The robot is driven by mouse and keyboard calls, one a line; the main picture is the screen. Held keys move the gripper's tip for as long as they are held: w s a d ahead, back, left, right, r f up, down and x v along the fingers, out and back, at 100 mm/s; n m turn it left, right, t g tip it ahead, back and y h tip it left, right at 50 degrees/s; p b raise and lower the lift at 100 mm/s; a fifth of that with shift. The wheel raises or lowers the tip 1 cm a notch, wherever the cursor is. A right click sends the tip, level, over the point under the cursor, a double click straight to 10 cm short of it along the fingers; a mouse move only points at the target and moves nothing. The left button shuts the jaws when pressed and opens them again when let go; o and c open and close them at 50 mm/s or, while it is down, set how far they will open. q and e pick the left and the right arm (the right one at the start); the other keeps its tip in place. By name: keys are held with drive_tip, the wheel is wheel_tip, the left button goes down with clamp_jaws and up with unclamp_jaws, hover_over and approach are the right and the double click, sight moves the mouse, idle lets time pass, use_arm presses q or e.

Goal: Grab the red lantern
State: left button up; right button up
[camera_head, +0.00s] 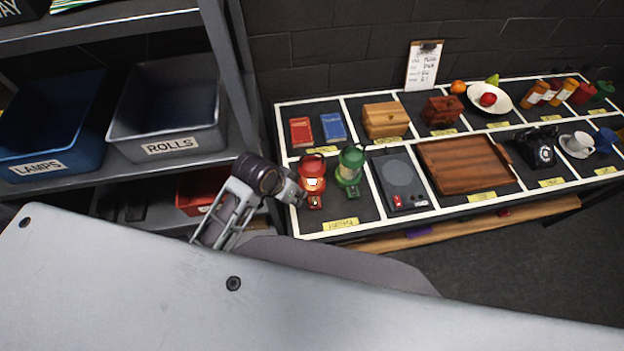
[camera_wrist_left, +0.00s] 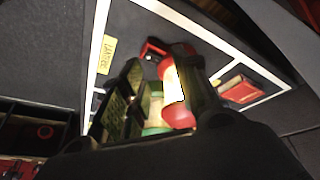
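The red lantern (camera_head: 312,176) stands upright on the black display table, left of the green lantern (camera_head: 349,170). My left gripper (camera_head: 296,190) is beside the red lantern at its left. In the left wrist view the two fingers of this gripper (camera_wrist_left: 163,92) are spread apart. The red lantern (camera_wrist_left: 178,116) shows between them, close to the right finger, which hides part of it. The green lantern (camera_wrist_left: 154,108) shows behind, nearer the left finger. I cannot tell whether a finger touches the red lantern. My right gripper is not in view.
Red and blue books (camera_head: 301,131) lie behind the lanterns. A dark flat device (camera_head: 400,178) and a wooden tray (camera_head: 462,172) lie to the right. A metal shelf with a grey ROLLS bin (camera_head: 170,112) and a blue LAMPS bin (camera_head: 50,130) stands at the left.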

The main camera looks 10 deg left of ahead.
use_arm(q)
drive_tip(key=shift+w+d+r+m+g, duration=1.1)
drive_tip(key=shift+w+d+r+m, duration=2.7)
drive_tip(key=shift+d+r, duration=1.55)
drive_tip(key=w+a+r+m+g+y, duration=0.1)
drive_tip(key=w+a+r+y, duration=0.1)
drive_tip(key=w+a+r, duration=0.2)
drive_tip(key=shift+a+r+m, duration=0.4)
drive_tip(key=shift+a+r, duration=1.4)
drive_tip(key=shift+r, duration=0.3)
drive_tip(key=shift+f, duration=0.15)
wheel_tip(320, 180, down, 6)
drive_tip(key=shift+r, duration=0.2)
drive_tip(key=shift+f+b, duration=1.4)
drive_tip(key=shift+b, duration=0.2)
drive_tip(key=shift+f, duration=0.1)
